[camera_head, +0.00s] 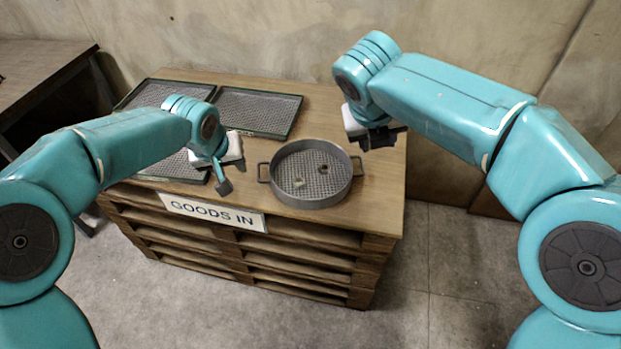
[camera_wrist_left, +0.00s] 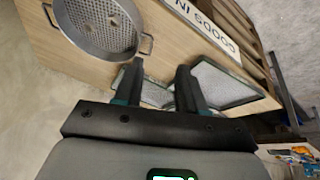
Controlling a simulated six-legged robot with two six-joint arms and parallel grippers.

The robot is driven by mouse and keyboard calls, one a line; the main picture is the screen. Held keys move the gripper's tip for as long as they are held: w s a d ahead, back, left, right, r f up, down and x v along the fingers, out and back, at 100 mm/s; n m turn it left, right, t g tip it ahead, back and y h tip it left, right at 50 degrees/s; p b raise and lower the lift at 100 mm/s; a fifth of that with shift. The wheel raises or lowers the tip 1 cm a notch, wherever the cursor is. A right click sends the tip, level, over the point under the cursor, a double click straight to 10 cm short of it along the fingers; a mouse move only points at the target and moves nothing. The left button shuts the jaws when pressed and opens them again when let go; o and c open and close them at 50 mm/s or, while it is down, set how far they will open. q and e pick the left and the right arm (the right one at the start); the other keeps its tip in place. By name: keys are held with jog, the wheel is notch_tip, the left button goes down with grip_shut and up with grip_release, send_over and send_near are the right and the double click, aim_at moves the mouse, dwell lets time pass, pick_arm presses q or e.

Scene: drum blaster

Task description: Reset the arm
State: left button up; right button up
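My left gripper (camera_head: 231,176) is above the front of the wooden pallet table, left of the round metal pan. In the left wrist view its two dark fingers (camera_wrist_left: 159,70) stand apart with nothing between them. My right gripper (camera_head: 378,138) hangs above the table's right side, to the right of and behind the pan. Its dark fingers show only small and from above, so its opening is unclear. I see nothing held in it.
The handled pan (camera_head: 325,203), with a few small pieces inside, also shows in the left wrist view (camera_wrist_left: 85,47). Mesh trays (camera_head: 258,112) lie at the table's back and left. A "GOODS IN" sign (camera_head: 212,212) is on the front edge. A dark bench (camera_head: 35,75) stands far left.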

jog(key=shift+s+r, duration=0.2)
jog(key=shift+r, duration=0.1)
jog(key=shift+w+a+f, duration=0.1)
jog(key=shift+f, duration=0.05)
